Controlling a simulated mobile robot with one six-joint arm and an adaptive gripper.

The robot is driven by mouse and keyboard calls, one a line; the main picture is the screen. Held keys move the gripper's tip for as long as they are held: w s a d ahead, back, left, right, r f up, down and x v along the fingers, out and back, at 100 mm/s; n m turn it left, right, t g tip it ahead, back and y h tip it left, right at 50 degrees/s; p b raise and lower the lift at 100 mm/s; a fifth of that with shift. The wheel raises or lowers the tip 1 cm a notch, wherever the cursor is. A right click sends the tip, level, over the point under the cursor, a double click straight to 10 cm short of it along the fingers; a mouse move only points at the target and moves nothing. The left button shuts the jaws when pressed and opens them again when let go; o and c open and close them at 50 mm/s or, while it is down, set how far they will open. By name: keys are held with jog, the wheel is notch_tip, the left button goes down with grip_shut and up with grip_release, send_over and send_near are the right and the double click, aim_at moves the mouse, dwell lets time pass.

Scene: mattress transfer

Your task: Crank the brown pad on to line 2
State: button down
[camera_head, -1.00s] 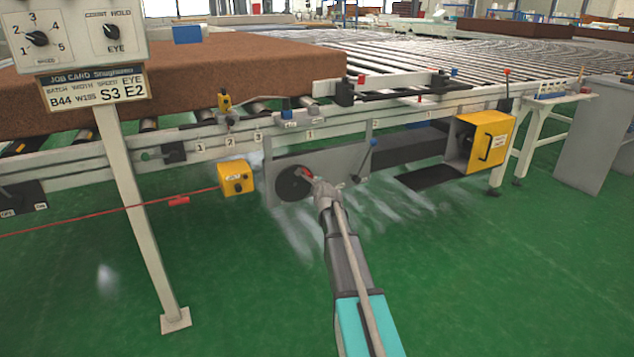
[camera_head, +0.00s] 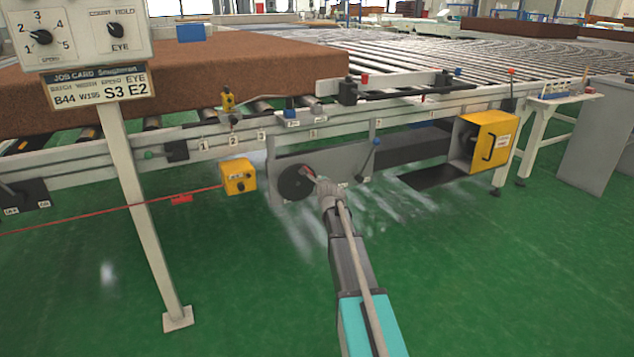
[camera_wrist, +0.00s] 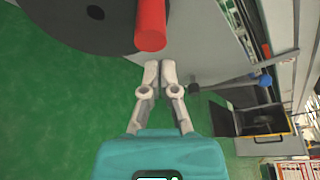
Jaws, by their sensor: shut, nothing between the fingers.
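The brown pad (camera_head: 200,75) lies flat on the roller conveyor at the left, its right end near the black stop post. Number plates 1, 2 and 3 (camera_head: 233,141) sit on the conveyor's side rail. Below the rail is a dark crank disc (camera_head: 296,182) on a grey plate, with a red handle. In the wrist view the red handle (camera_wrist: 151,25) stands out from the dark disc (camera_wrist: 85,18). My gripper (camera_wrist: 159,66) is shut and empty, its fingertips just below the handle's end in that view.
A yellow box (camera_head: 238,176) with a red cord hangs left of the disc. A blue-knobbed lever (camera_head: 376,142) and a larger yellow box (camera_head: 487,140) are to the right. A control panel post (camera_head: 140,210) stands at front left. The green floor in front is clear.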

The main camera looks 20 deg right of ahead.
jog(key=s+p, duration=0.1)
jog(key=s, duration=0.8)
jog(key=shift+s+a+r, duration=0.25)
jog(key=shift+r, duration=0.1)
jog(key=c, duration=1.4)
grip_release()
jog(key=c, duration=0.9)
grip_release()
jog(key=shift+c, duration=0.2)
jog(key=o, duration=0.4)
jog(key=shift+f+m, duration=0.2)
jog(key=shift+m, duration=0.2)
jog(key=shift+o, duration=0.3)
jog(key=shift+a+f+m+y+b, duration=0.15)
jog(key=shift+a+m+y+b, duration=0.15)
jog(key=shift+m, duration=0.25)
jog(key=shift+a+f+m+y+b, duration=0.1)
jog(key=shift+m+y+b, duration=0.1)
jog(key=shift+m+y, duration=0.3)
jog(key=shift+s+a+r+m+t+y+b, duration=0.15)
jog(key=shift+r+m+t+y+b, duration=0.25)
jog(key=shift+m, duration=0.65)
jog(key=shift+s+a+r+m+t+y+b, duration=0.1)
jog(key=shift+a+r+m+t+y+b, duration=0.3)
jog(key=shift+m, duration=0.65)
jog(key=shift+s+r+m+t+y+b, duration=0.1)
jog(key=shift+r+m+t+y, duration=0.1)
jog(key=shift+m+t+y, duration=0.6)
